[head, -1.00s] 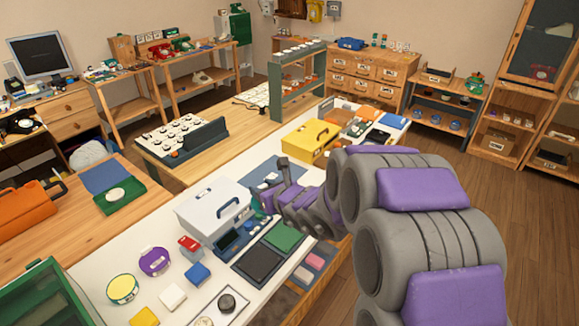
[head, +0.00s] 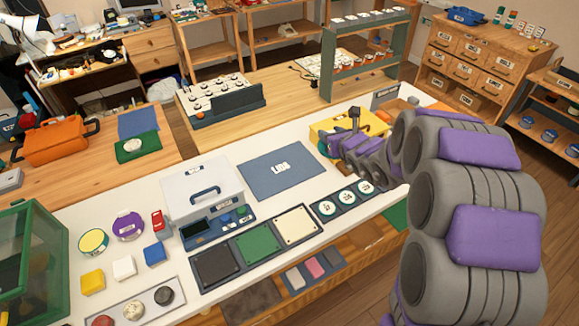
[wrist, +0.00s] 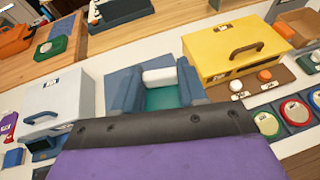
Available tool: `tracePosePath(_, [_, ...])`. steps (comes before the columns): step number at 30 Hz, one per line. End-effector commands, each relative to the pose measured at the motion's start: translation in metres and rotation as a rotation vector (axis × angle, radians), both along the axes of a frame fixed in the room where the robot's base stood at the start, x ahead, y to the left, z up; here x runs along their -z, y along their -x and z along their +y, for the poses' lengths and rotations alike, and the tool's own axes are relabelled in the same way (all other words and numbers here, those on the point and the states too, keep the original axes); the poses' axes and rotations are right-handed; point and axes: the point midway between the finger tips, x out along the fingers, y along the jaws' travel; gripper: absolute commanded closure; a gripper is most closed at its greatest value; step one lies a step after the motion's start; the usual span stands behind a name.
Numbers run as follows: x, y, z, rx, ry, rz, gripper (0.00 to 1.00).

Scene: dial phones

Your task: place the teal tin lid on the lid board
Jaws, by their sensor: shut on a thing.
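The lid board (head: 262,184) is a flat blue-grey sheet marked "LIDS" on the white counter, in the middle of the head view. My gripper (head: 326,148) is just right of it in that view, in front of the yellow case. A bit of the teal tin lid (head: 321,149) shows at its tip. In the wrist view, my gripper (wrist: 159,88) is shut on the teal lid (wrist: 166,100), with a white part at its far side. The board (wrist: 116,76) shows behind the fingers, partly hidden. I cannot tell the lid's height above the counter.
A white case (head: 200,190) stands left of the board and a yellow case (head: 350,127) right of it. In front lie black, green and cream square pads (head: 256,247) and a strip of round dials (head: 346,199). Several tins and blocks are at the left.

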Motion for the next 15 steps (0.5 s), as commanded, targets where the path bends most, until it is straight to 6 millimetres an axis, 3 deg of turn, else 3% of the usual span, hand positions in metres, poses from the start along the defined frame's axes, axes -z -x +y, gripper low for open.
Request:
tracePosePath(3, [0.021,-0.031,0.033,-0.043,0.003,0.005,0.88])
tracePosePath(15, [0.092,-0.113,0.106,-0.137,-0.013,-0.003,0.88])
